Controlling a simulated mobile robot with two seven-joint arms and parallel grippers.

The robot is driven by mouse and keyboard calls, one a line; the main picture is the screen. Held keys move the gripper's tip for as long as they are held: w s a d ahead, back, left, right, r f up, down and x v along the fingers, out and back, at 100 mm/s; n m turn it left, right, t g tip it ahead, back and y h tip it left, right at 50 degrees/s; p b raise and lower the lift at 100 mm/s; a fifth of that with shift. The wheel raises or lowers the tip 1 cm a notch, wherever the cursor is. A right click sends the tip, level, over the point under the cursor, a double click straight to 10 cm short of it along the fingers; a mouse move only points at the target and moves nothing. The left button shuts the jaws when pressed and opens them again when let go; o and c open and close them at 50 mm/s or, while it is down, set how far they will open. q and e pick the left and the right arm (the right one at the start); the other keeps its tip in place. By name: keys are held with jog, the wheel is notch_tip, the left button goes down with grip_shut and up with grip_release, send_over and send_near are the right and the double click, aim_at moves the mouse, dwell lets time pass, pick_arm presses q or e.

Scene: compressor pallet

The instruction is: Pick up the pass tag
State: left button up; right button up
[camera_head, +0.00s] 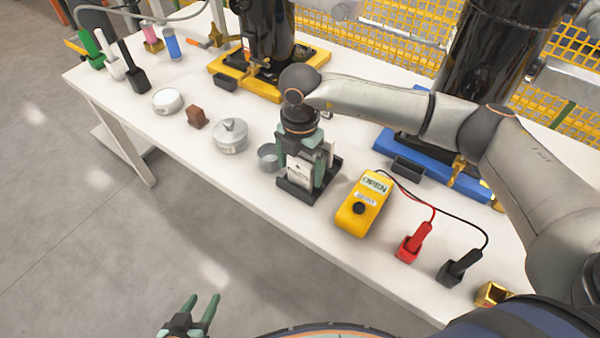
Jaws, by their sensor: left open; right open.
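A white tag (300,174), which looks like the pass tag, stands upright in a dark holder (298,196) on the white table. Its printing is too small to read. My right gripper (302,180) points down over it, with its green fingers open on either side of the tag. I cannot tell whether the fingers touch it. The gripper body hides the tag's upper part. My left gripper (202,304) is open and empty, low in the picture over the floor, off the table's front edge.
A yellow meter (364,204) with red (412,243) and black (460,268) probes stands right of the holder. A small metal cup (268,157) and a lidded round tin (230,136) are close on its left. A blue base (430,170) lies behind.

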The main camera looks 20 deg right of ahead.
jog(key=shift+c, duration=0.2)
jog(key=c, duration=1.2)
jog(key=shift+r, duration=0.1)
